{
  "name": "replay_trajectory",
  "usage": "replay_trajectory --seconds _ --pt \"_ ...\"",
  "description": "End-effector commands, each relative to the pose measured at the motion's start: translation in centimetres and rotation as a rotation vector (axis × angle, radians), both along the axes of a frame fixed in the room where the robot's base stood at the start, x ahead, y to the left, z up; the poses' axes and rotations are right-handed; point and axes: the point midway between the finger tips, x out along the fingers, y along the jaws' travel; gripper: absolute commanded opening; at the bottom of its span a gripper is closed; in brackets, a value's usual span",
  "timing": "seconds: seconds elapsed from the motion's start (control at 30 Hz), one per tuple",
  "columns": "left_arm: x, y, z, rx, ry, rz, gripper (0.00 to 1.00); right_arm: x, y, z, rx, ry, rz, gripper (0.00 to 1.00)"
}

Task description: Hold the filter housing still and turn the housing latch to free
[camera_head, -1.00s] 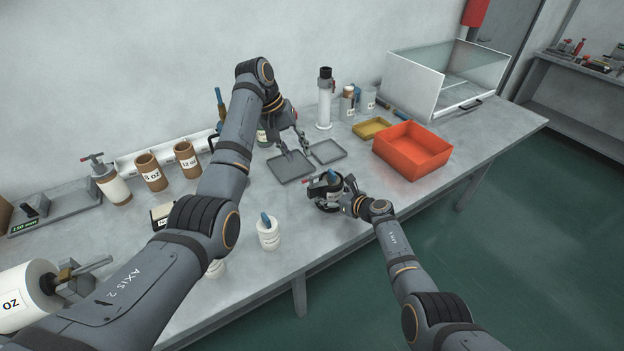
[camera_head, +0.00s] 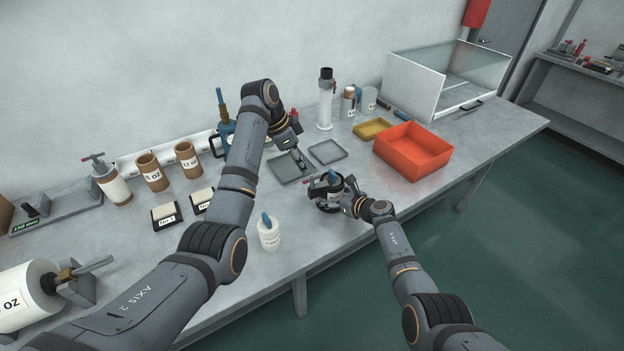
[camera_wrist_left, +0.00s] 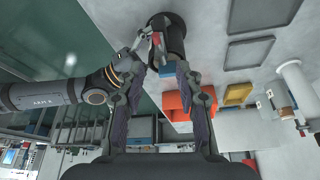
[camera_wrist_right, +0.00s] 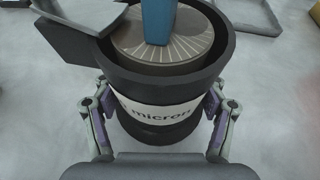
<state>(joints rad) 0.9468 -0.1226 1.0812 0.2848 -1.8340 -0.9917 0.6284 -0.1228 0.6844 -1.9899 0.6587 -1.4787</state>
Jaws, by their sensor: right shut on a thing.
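The filter housing (camera_head: 330,196) is a dark round cup near the table's front edge. In the right wrist view the housing (camera_wrist_right: 160,85) has a white "micron" label and a ridged disc with a blue handle (camera_wrist_right: 158,20) inside. My right gripper (camera_wrist_right: 160,108) is shut around its body, one finger on each side. The housing latch (camera_head: 317,182), with a reddish tip, sticks out at the rim; it also shows in the left wrist view (camera_wrist_left: 157,41). My left gripper (camera_wrist_left: 160,75) is open and empty, with its fingers spread, and is above the tray area (camera_head: 297,158), apart from the latch.
Two flat grey trays (camera_head: 328,151) lie behind the housing. An orange bin (camera_head: 412,165) and a yellow tray (camera_head: 372,128) are to the right. A white jar with a blue handle (camera_head: 268,236) stands at the front left. Bare tabletop lies between the jar and the housing.

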Motion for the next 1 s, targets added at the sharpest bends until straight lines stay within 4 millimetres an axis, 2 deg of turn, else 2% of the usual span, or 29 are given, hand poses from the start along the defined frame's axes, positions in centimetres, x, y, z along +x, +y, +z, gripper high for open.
replay_trajectory --seconds 0.1,0.33,0.5,0.73,0.77,1.0 --pt "0.3 -1.1 -2.7 -0.002 0.004 -0.002 0.35 0.0 0.0 -0.1 0.0 0.001 0.001 0.22" --pt "1.0 -2.6 -6.5 -0.001 0.003 0.0 0.35 0.0 0.0 -0.1 0.0 0.001 0.001 0.22" --pt "1.2 -3.0 -7.7 0.0 0.001 0.0 0.35 0.0 0.0 -0.1 -0.001 0.001 0.0 0.22" --pt "1.2 -3.0 -7.8 0.0 0.0 0.0 0.35 0.0 0.0 -0.1 -0.001 0.001 0.0 0.22" --pt "1.2 -3.0 -7.8 0.0 0.0 0.001 0.34 0.0 0.0 -0.1 -0.001 0.001 0.0 0.22" --pt "1.2 -3.0 -7.8 0.0 0.0 0.001 0.01 0.0 0.0 -0.1 -0.001 0.001 0.0 0.22"
